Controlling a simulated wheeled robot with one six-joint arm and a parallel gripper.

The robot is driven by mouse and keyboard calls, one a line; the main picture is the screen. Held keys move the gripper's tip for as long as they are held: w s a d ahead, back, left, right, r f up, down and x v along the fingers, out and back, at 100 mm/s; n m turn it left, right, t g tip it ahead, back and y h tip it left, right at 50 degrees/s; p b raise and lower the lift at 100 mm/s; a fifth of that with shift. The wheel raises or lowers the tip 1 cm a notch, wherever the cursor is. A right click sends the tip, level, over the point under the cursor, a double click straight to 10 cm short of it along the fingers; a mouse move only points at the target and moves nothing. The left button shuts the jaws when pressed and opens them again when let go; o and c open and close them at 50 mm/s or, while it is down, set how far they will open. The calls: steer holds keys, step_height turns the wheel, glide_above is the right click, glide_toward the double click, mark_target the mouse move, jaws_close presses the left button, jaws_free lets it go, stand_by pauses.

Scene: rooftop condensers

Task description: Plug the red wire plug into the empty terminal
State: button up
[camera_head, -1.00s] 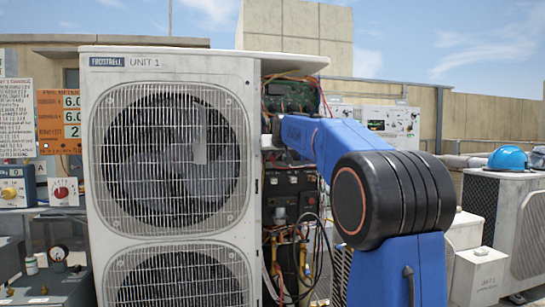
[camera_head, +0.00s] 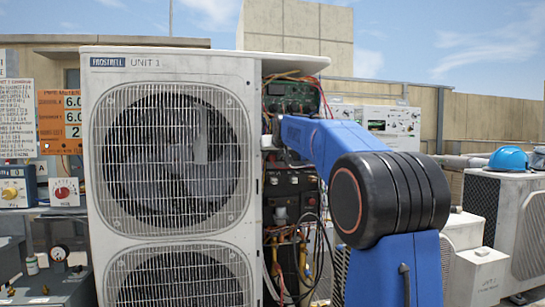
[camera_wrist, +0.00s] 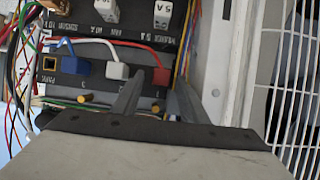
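In the wrist view, a red plug (camera_wrist: 161,76) on a red wire sits at the right end of a dark terminal strip (camera_wrist: 97,83). A white plug (camera_wrist: 117,70) and a blue plug (camera_wrist: 76,67) are to its left in the same row. In the head view my arm hides the gripper.
The strip is inside the open side of a white condenser, Unit 1 (camera_head: 172,65). Loose coloured wires (camera_wrist: 20,45) hang left of the strip. The white cabinet edge (camera_wrist: 212,60) and a fan grille (camera_wrist: 291,80) stand close on the right in the wrist view.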

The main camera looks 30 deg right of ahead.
steer(key=shift+s, duration=0.1)
steer(key=v, duration=1.7)
steer(key=s+a+f+n+g+y, duration=0.1)
steer(key=s+a+f, duration=0.5)
steer(key=s+f, duration=0.7)
steer(key=s+a+f+n+g+y, duration=0.1)
steer(key=s+a+f+g, duration=0.3)
steer(key=s+f, duration=1)
steer(key=s+a+f+n+g+y, duration=0.1)
steer(key=s+a+f+g, duration=0.1)
steer(key=s+a+f, duration=0.6)
steer(key=s+f, duration=0.5)
steer(key=f, duration=0.7)
steer(key=shift+s+a+g+y, duration=0.3)
steer(key=shift+a+g, duration=0.1)
